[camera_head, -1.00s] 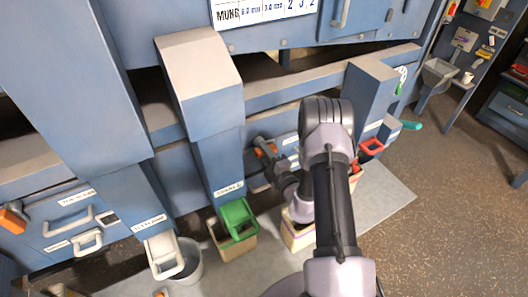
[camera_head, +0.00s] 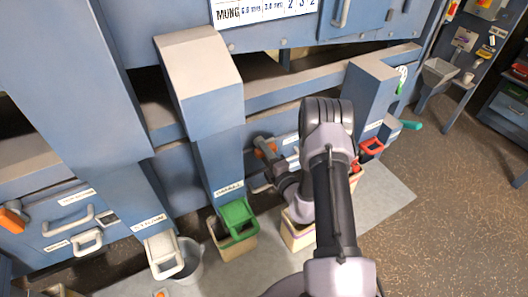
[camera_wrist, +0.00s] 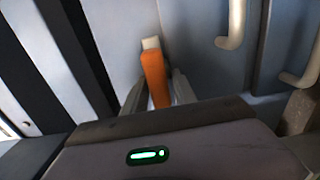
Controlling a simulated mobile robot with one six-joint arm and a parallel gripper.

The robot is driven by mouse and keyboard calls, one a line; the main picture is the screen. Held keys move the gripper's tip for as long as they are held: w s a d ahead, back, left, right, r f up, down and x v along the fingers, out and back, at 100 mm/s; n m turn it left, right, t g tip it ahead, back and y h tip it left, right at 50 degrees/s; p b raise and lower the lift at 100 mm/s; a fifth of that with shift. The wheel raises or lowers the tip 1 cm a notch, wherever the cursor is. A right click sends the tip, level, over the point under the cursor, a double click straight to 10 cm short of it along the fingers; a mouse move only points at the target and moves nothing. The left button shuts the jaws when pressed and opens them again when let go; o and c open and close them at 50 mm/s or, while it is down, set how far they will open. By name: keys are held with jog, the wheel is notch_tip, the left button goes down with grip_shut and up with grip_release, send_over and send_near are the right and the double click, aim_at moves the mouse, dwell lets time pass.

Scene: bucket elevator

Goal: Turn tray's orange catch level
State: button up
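The tray's orange catch (camera_wrist: 154,78) is a flat orange bar with a pale tip, close in front of my gripper (camera_wrist: 158,88) in the wrist view. It stands nearly upright in that picture, leaning slightly. My grey fingers lie on either side of it, close to its edges; whether they touch it I cannot tell. In the head view my gripper (camera_head: 263,146) is against the blue machine front, and part of the orange catch (camera_head: 268,150) shows beside it. My arm hides some of the tray front there.
Pale handles (camera_wrist: 232,25) stand out to the right of the catch in the wrist view. In the head view another orange catch (camera_head: 12,218) is at the far left. A green-flapped bin (camera_head: 238,220) stands below. Open floor (camera_head: 450,190) lies to the right.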

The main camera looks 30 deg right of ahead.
jog(key=shift+o, duration=0.7)
jog(key=s+p, duration=0.1)
jog(key=s, duration=1.6)
jog(key=shift+s+d, duration=0.2)
jog(key=shift+d, duration=0.1)
jog(key=shift+s, duration=0.1)
